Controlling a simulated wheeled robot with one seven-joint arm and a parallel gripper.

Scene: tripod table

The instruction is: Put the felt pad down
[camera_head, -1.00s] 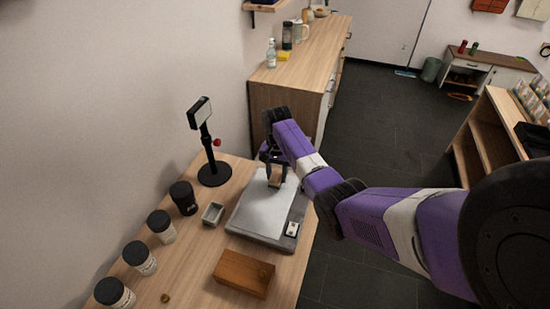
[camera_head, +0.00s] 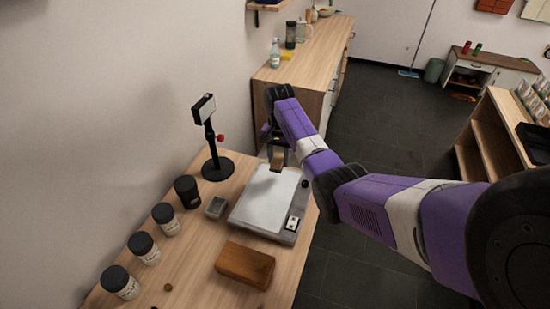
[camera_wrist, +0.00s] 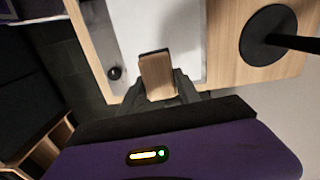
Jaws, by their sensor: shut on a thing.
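My gripper (camera_head: 277,160) is shut on a small wooden block with a dark strip along its end, which I take to be the felt pad (camera_wrist: 156,75). In the head view the felt pad (camera_head: 278,161) is a tan piece at the far end of a grey flat board (camera_head: 290,238) carrying a white sheet (camera_head: 265,205). In the wrist view the pad overlaps the edge of the white sheet (camera_wrist: 150,25). I cannot tell whether the pad touches anything below it.
A black stand (camera_head: 217,168) is to the left of the gripper. A small grey box (camera_head: 215,207), several dark-lidded jars (camera_head: 143,247) and a brown wooden block (camera_head: 245,264) share the table (camera_head: 190,270). A small black knob (camera_head: 305,183) is at the board's right side.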

